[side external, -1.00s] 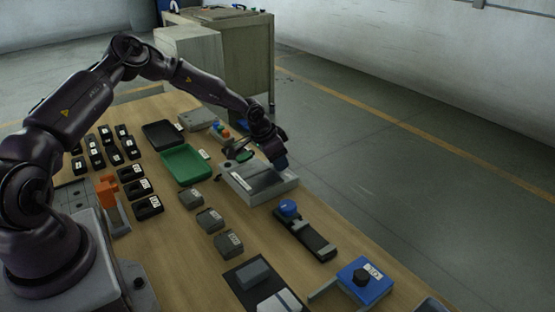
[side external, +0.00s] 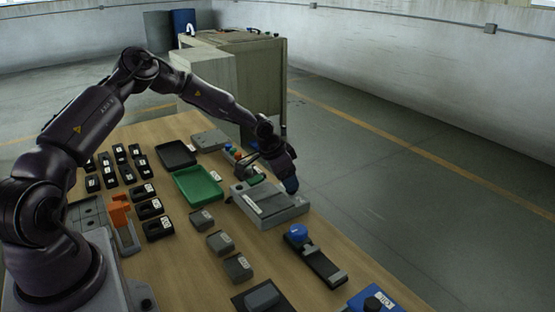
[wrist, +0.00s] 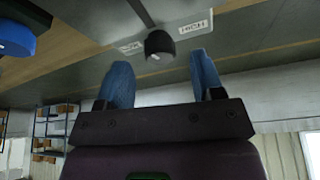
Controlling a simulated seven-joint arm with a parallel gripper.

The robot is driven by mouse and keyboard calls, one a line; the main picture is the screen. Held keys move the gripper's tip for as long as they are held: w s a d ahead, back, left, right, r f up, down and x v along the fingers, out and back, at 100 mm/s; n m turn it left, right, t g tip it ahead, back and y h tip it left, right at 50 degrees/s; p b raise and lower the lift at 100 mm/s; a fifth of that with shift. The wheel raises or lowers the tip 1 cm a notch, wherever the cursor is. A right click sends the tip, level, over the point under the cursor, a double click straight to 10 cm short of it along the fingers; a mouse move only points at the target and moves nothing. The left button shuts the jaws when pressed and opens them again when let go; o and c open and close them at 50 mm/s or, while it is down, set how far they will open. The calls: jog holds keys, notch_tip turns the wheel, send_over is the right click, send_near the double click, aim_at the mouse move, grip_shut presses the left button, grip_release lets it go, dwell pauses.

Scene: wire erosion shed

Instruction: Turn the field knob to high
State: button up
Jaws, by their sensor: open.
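The black field knob (wrist: 160,43) shows in the wrist view on a grey surface, with a small pale mark at its lower edge. A white label reading HIGH (wrist: 193,28), upside down, lies to its right; another label (wrist: 132,47), unreadable, lies to its left. My gripper (wrist: 161,62) is open, its two blue fingers apart. The knob appears in the gap just beyond the fingertips, with no clear contact. In the side view my gripper (side external: 289,183) is at the far right part of a grey box (side external: 285,214); I cannot make out the knob there.
A blue knob (side external: 297,231) on a black slide stands in front of the grey box. A green tray (side external: 198,185), a black tray (side external: 176,154) and several grey blocks are to the left. A blue box (side external: 362,301) is near the front. Floor lies open at right.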

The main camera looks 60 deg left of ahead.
jog(key=d+v, duration=0.1)
jog(key=v, duration=0.9)
jog(key=shift+a+r, duration=0.3)
jog(key=shift+a, duration=0.2)
jog(key=shift+s, duration=0.15)
